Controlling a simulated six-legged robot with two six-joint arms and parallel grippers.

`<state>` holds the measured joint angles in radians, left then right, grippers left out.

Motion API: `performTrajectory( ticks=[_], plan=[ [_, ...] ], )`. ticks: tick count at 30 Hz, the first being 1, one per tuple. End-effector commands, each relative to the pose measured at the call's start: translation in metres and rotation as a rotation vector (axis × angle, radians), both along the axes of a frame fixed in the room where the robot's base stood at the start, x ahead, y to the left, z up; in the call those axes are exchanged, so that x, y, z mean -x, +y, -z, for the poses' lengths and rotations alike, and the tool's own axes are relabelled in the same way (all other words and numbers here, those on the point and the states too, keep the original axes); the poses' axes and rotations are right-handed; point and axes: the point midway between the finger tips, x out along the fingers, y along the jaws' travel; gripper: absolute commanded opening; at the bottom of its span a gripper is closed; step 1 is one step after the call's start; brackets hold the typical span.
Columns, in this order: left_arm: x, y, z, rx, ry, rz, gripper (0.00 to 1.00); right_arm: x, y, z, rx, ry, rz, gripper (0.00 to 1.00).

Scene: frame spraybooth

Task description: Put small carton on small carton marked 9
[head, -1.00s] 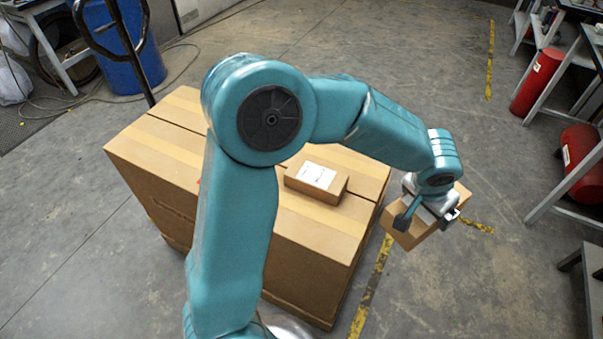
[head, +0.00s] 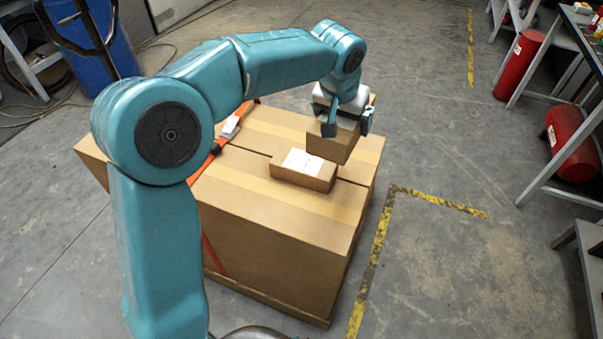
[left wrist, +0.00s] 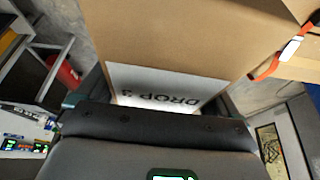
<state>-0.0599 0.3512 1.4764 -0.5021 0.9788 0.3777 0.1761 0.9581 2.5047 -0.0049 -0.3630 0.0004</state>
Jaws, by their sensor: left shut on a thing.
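My left gripper (head: 345,117) is shut on a small brown carton (head: 333,143) and holds it over the large carton, just behind and to the right of another small carton. In the left wrist view the held carton (left wrist: 185,40) fills the top middle; its white label appears upside down and seems to read "DROP 3". The other small carton (head: 318,181) lies flat with a white label on top; its marking is too small to read. The held carton overlaps its back right edge in the picture; I cannot tell the gap. My right gripper is not in view.
The large carton (head: 270,240) carries an orange strap (head: 212,250) with a pale buckle (head: 231,127) on its left part. A blue drum (head: 85,45) stands at the back left. The floor between is clear.

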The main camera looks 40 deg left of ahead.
Motion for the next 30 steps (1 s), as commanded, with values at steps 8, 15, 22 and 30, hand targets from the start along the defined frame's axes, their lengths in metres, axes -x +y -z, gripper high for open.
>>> performTrajectory(
  ticks=[8, 15, 22, 30],
  plan=[
    [-0.008, 0.033, -0.02, 0.001, -0.006, -0.059, 0.45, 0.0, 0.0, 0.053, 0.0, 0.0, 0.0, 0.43],
    [-0.006, 0.034, 0.021, -0.002, 0.001, -0.057, 0.45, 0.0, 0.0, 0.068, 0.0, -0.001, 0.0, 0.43],
    [-0.006, 0.035, 0.086, -0.001, 0.001, -0.059, 0.45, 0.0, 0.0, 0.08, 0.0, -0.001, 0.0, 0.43],
    [-0.006, 0.037, 0.127, -0.002, -0.004, -0.062, 0.45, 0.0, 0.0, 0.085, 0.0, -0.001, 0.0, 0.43]
  ],
)
